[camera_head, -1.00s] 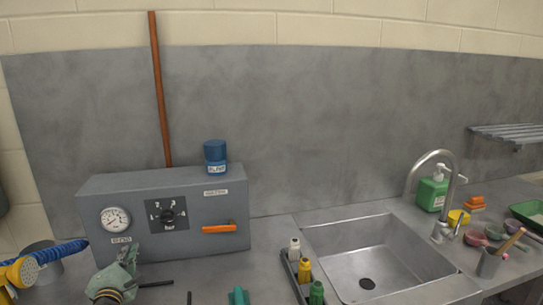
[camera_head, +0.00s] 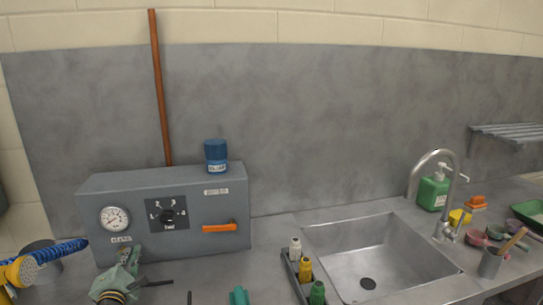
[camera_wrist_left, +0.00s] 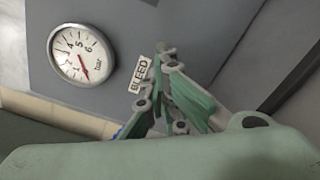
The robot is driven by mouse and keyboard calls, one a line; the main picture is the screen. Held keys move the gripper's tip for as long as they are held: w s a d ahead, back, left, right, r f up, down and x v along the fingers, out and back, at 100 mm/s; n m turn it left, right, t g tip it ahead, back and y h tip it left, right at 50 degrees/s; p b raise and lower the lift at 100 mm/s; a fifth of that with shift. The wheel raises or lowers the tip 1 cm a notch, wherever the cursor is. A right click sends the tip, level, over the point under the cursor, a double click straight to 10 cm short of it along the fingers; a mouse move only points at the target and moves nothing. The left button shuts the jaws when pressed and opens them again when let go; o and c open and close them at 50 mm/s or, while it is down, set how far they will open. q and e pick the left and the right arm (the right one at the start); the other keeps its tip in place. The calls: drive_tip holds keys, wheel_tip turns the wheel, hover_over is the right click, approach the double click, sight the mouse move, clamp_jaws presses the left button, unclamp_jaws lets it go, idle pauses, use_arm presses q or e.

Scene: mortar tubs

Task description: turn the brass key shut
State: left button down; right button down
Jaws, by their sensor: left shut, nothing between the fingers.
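The grey panel box (camera_head: 190,187) stands against the back wall at the left. Its front has a round gauge (camera_head: 115,218), also seen in the left wrist view (camera_wrist_left: 81,55), and a small BLEED label (camera_head: 121,239) below it. I cannot make out a brass key in either view; my gripper covers part of the box front near the label. My left gripper (camera_head: 133,253) is shut and empty, its tips close to the lower box front. In the left wrist view its green fingers (camera_wrist_left: 169,62) reach beside the label. Contact cannot be told. My right gripper is out of view.
A rack of bottles (camera_head: 304,271) stands left of the sink (camera_head: 385,259). A blue hose (camera_head: 62,249) lies at far left.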

use_arm(q)
drive_tip(key=shift+p, duration=0.3)
drive_tip(key=shift+s+d+p, duration=0.2)
drive_tip(key=shift+s+p, duration=0.25)
drive_tip(key=p+v, duration=0.1)
drive_tip(key=v, duration=0.4)
drive_tip(key=shift+d+p, duration=0.1)
drive_tip(key=shift+p, duration=0.3)
drive_tip(key=shift+w+f, duration=0.1)
